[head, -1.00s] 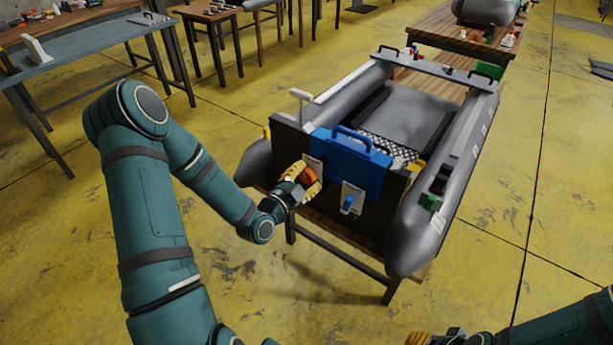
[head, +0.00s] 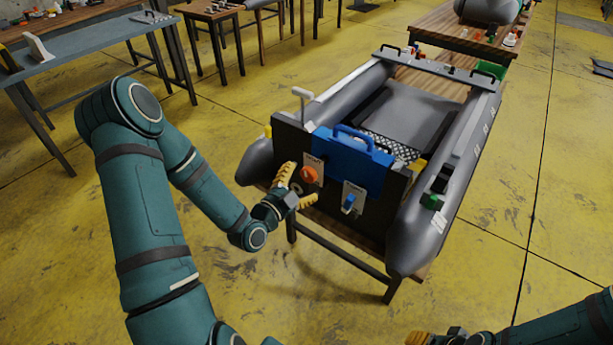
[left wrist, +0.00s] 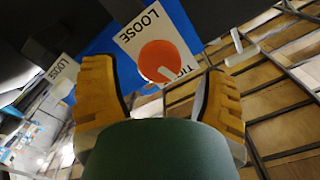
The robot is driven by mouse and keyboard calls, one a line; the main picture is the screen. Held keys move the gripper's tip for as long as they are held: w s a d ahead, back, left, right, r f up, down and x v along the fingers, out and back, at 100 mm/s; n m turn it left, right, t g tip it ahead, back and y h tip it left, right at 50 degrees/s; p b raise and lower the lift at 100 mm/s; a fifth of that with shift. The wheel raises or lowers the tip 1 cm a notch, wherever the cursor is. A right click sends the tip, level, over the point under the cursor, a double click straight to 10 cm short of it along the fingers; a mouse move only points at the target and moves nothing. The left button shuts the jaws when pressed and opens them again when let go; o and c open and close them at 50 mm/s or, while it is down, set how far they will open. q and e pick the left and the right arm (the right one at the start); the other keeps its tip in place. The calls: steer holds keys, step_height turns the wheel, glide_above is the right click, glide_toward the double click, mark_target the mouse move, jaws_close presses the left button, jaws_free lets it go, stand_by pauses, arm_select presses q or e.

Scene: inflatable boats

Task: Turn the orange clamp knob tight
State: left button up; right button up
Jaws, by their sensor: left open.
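The orange clamp knob (head: 308,175) is on a white label plate at the left of the dark board on the boat's end. In the left wrist view the knob (left wrist: 158,60) covers part of a label reading LOOSE and TIGHT. Its white mark lies at the TIGHT side. My left gripper (head: 300,187) is open and empty, its yellow fingers a little apart from the knob, in front of it. In the left wrist view the knob shows between the fingertips. My right gripper (head: 435,338) is partly cut off at the bottom edge.
A blue clamp piece with a handle (head: 350,160) straddles the dark board (head: 292,140). A blue knob (head: 348,202) is right of the orange one. The grey boat (head: 415,240) rests on a wooden table. Yellow floor in front is free.

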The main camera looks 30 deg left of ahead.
arm_select(q)
steer(key=s, duration=0.5)
steer(key=shift+s+a, duration=0.1)
steer(key=shift+a, duration=0.05)
stand_by(0.4)
steer(key=d+f+n+g+h, duration=0.2)
steer(key=d+f+n+g, duration=0.3)
steer(key=d+f+g, duration=0.5)
steer(key=s+d+f+n+g, duration=0.6)
steer(key=s+d, duration=0.3)
steer(key=d, duration=0.3)
steer(key=shift+s+d+f+n+h, duration=0.25)
steer(key=shift+s+f+n+h, duration=0.1)
steer(key=shift+f, duration=0.55)
